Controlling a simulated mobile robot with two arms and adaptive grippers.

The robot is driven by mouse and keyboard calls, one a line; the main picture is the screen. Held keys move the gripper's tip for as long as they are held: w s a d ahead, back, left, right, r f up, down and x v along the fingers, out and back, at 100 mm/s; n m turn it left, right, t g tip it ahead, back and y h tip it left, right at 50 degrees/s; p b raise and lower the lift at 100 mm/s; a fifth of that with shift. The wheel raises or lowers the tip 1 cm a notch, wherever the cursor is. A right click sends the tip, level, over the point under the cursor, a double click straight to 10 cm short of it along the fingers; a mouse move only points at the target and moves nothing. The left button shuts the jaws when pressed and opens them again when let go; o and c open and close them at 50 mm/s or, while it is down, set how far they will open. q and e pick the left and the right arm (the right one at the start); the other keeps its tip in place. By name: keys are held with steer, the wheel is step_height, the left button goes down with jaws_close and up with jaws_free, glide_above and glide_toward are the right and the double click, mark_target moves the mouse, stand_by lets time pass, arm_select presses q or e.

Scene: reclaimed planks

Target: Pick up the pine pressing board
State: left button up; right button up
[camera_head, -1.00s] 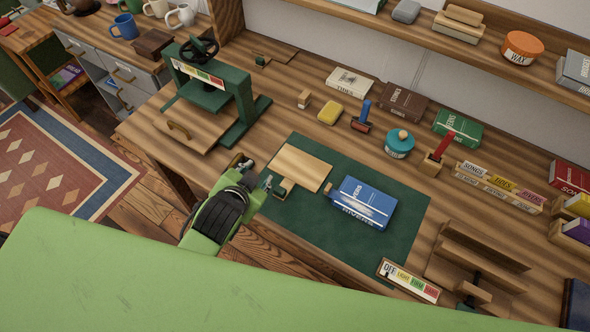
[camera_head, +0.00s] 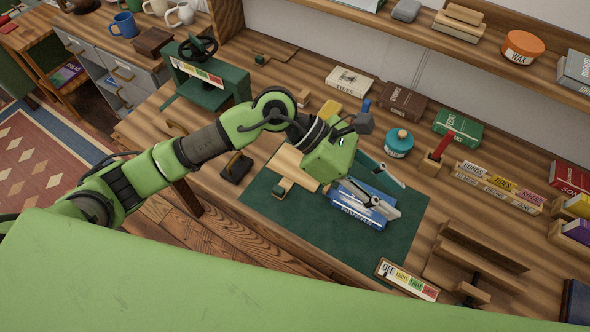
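The pine pressing board (camera_head: 288,160) is a pale flat board lying on the green mat (camera_head: 300,230). My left forearm and gripper cover its upper right part. A blue book (camera_head: 347,208) lies on the mat to the right of the board. My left gripper (camera_head: 400,200) is open, its two fingers spread over the blue book, with nothing visible between them. I cannot tell how high it is above the book. My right gripper is not in view.
A dark block with a wooden handle (camera_head: 236,167) sits left of the mat. A teal jar (camera_head: 398,143) and a red-handled tool (camera_head: 444,146) stand behind the mat. The mat's near part is bare.

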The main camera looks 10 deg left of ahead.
arm_select(q)
steer(key=w+a+f+m+t+y, duration=0.1)
steer(key=w+a+f+y, duration=0.15)
steer(key=a+f, duration=0.2)
steer(key=w+a+f+m+y, duration=0.1)
steer(key=w+a+f+y, duration=0.1)
steer(key=a+f+y, duration=0.3)
steer(key=r+m+t+y, duration=0.1)
steer(key=y, duration=0.3)
glide_above(279, 188)
steer(key=f, duration=0.2)
steer(key=f+p, duration=0.1)
steer(key=f, duration=0.2)
steer(key=f+p, duration=0.1)
steer(key=f, duration=0.1)
steer(key=shift+d+f, duration=0.3)
steer(key=f, duration=0.1)
steer(key=f+p, duration=0.1)
steer(key=f, duration=0.1)
steer(key=f+p, duration=0.1)
steer(key=shift+s+a+f, duration=0.2)
steer(key=shift+a+f, duration=0.1)
steer(key=shift+a, duration=0.05)
steer(key=shift+w+f, duration=0.1)
steer(key=shift+f, duration=0.4)
jaws_close()
